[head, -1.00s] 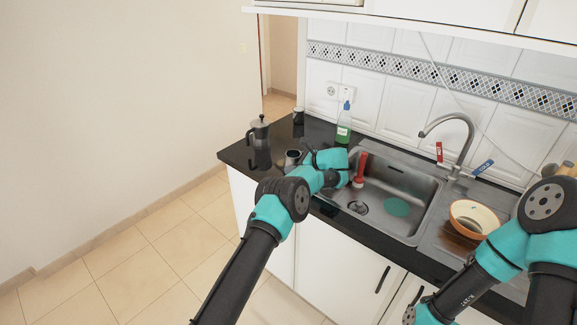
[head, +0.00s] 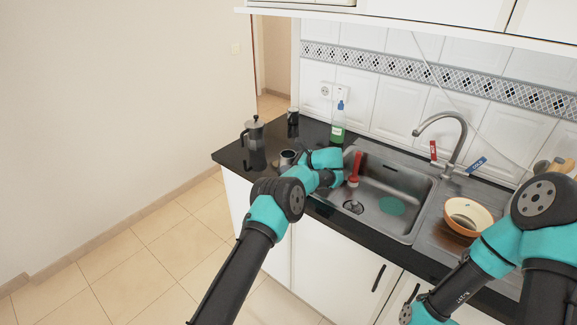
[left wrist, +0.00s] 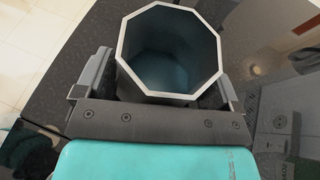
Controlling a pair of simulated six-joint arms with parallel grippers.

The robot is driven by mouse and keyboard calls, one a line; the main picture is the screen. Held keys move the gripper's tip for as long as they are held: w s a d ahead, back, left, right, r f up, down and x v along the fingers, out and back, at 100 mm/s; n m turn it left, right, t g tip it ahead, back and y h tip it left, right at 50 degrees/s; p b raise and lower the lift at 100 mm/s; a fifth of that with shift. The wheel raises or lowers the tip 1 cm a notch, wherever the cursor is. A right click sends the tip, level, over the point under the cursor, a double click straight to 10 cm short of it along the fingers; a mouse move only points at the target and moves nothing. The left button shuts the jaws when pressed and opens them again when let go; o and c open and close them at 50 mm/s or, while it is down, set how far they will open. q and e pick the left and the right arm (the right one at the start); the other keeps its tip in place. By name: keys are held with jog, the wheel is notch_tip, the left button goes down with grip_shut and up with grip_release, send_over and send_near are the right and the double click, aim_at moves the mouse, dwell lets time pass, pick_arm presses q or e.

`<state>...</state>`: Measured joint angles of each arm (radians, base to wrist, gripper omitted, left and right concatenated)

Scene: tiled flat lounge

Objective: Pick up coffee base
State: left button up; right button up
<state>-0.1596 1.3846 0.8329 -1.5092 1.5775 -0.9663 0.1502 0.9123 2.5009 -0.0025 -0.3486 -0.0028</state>
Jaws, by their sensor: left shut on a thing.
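The coffee base is an open, eight-sided metal cup (head: 287,158) at the counter's left part in the head view. In the left wrist view the coffee base (left wrist: 170,50) is seen from above, with its hollow inside facing the camera. My left gripper (head: 296,161) is shut on it, with one finger on each side of the cup in the left wrist view (left wrist: 163,88). In the head view my wrist partly hides the fingers. I cannot tell whether the cup's bottom touches the counter. My right arm is at the lower right; its gripper is out of view.
A moka pot (head: 253,134) stands left of the cup on the black counter (head: 228,156). A small dark jar (head: 293,116) and a green bottle (head: 338,125) are behind. The sink (head: 400,187) with a red-handled tool (head: 355,168) lies right. A bowl (head: 468,217) sits farther right.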

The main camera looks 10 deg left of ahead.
aim_at(290, 156)
pick_arm(q)
jog(key=shift+r, duration=0.3)
jog(key=shift+r, duration=1.6)
jog(key=shift+s+d, duration=0.1)
jog(key=shift+s, duration=0.15)
jog(key=shift+s+d+r, duration=0.2)
jog(key=shift+s+d, duration=0.45)
jog(key=shift+s, duration=1.85)
jog(key=shift+s+d+r, duration=0.25)
jog(key=shift+s+d, duration=0.35)
jog(key=shift+s, duration=1.85)
jog(key=shift+s+d+r, duration=0.2)
jog(key=shift+s+d, duration=0.45)
jog(key=shift+s, duration=1.85)
jog(key=shift+t, duration=0.3)
